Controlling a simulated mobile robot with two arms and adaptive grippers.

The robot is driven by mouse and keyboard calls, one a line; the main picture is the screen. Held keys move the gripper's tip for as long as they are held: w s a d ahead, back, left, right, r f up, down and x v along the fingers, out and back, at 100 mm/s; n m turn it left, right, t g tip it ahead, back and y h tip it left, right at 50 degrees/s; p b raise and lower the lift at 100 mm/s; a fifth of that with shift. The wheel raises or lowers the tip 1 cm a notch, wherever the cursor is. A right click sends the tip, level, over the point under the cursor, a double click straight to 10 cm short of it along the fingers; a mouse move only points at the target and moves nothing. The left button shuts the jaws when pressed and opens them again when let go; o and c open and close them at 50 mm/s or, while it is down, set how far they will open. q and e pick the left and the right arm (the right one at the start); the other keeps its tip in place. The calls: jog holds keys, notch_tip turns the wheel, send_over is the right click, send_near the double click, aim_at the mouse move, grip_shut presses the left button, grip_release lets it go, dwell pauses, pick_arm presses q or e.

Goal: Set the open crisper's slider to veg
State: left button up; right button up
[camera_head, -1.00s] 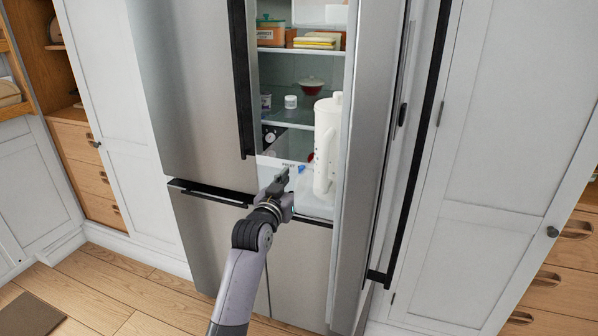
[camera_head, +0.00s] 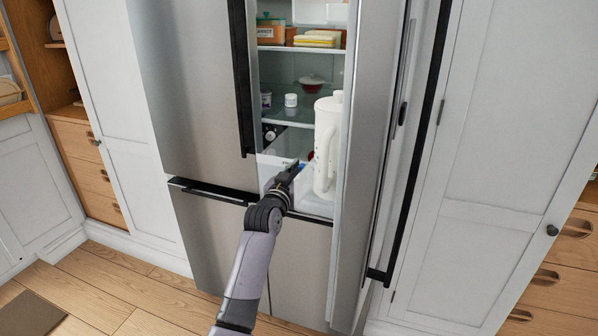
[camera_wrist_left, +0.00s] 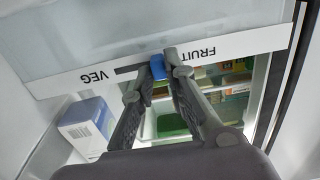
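The blue slider (camera_wrist_left: 158,67) sits on the white label strip (camera_wrist_left: 60,84) of the crisper, at the FRUIT end of a dark slot. The words VEG and FRUIT appear upside down in the left wrist view, VEG to the left. My left gripper (camera_wrist_left: 152,72) is at the strip with its fingers apart, one on each side of the slider. The right-hand fingertip is very close to the slider; contact is unclear. In the head view the left gripper (camera_head: 291,170) reaches into the fridge opening at the crisper (camera_head: 318,206). My right gripper is not in view.
A large white jug (camera_head: 325,148) stands just right of the left gripper. The open fridge door (camera_head: 375,150) bounds the right side, and the left door (camera_head: 190,90) stands at the left.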

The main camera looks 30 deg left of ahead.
pick_arm(q)
grip_shut()
dwell(0.3)
jog(key=d+p, duration=0.1)
jog(key=d, duration=0.1)
jog(key=w+d, duration=0.1)
jog(key=d, duration=0.1)
jog(key=shift+r+p, duration=0.1)
jog(key=shift+p, duration=0.3)
jog(key=shift+d, duration=0.35)
jog(key=shift+a, duration=0.1)
jog(key=o, duration=0.5)
grip_release()
jog(key=shift+w+d, duration=0.1)
jog(key=shift+d, duration=0.1)
jog(key=shift+a, duration=0.1)
